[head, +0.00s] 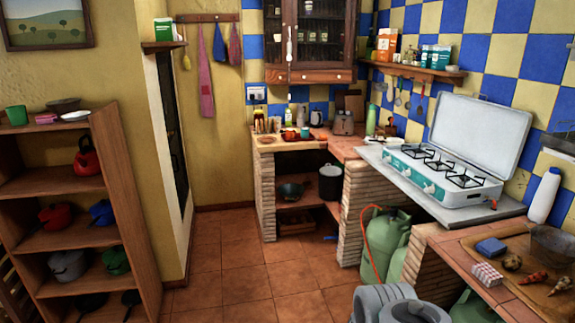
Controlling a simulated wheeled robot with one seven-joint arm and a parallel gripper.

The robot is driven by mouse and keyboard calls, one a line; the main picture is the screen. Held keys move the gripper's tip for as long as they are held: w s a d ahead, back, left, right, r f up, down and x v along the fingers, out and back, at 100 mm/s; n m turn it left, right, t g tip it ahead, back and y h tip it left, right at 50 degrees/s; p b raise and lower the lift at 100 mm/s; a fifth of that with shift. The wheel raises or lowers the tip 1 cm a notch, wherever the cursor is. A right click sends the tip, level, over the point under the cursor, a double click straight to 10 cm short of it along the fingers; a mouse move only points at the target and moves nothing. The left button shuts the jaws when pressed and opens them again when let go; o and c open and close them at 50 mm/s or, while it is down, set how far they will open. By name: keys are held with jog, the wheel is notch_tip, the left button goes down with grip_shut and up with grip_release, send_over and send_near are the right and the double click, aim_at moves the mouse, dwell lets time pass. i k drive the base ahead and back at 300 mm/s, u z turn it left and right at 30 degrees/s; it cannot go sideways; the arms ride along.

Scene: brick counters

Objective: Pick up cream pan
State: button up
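A small pale cream or white pan or bowl (391,142) sits on the counter at the left end of the stove. It is small in the picture, and I cannot tell for sure that it is the cream pan. A pale grey-cream lidded pot (67,265) stands on a low shelf at the left. My grey arm links show at the bottom, right of centre. My gripper is not in view, so its state and what it may hold are hidden.
A stove (440,175) with its lid raised stands on the right counter. Green gas bottles (384,240) stand below it. A wooden shelf (133,185) with pots is at the left. The tiled floor (225,260) between is clear.

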aim_at(391, 141)
jog(key=u, duration=0.2)
jog(key=i, duration=2.55)
jog(key=z, duration=0.4)
jog(key=i, duration=2.35)
jog(key=z, duration=0.25)
